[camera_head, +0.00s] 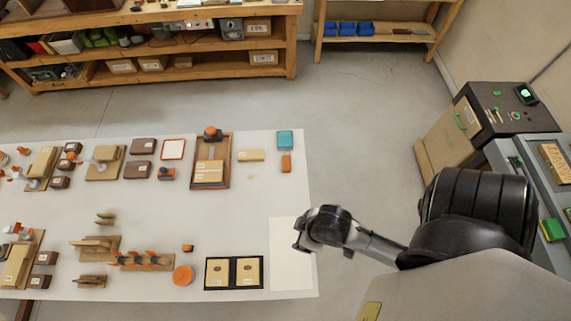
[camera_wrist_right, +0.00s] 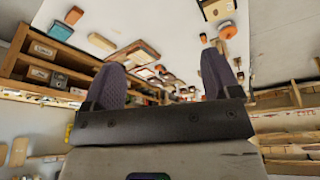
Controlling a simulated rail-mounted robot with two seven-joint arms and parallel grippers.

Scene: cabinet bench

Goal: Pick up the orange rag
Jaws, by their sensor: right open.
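A small flat orange piece (camera_head: 286,163) lies near the right edge of the white table, just below a teal block (camera_head: 285,140). It may be the orange rag, but it is too small to tell. A rounder orange piece (camera_head: 183,276) lies near the table's front edge. My right arm comes in from the right, its dark end (camera_head: 302,238) over the table's right edge, below the small orange piece. In the right wrist view my right gripper (camera_wrist_right: 160,63) is open, with its fingers apart and nothing seen held. My left gripper is out of view.
A dark-framed tray (camera_head: 235,288) and a blank white sheet (camera_head: 291,270) are at the table's front right. A wooden frame (camera_head: 227,161) stands left of the teal block. Shelves (camera_head: 190,72) line the back. Grey floor (camera_head: 365,130) is clear between the table and the right-hand cabinet (camera_head: 450,140).

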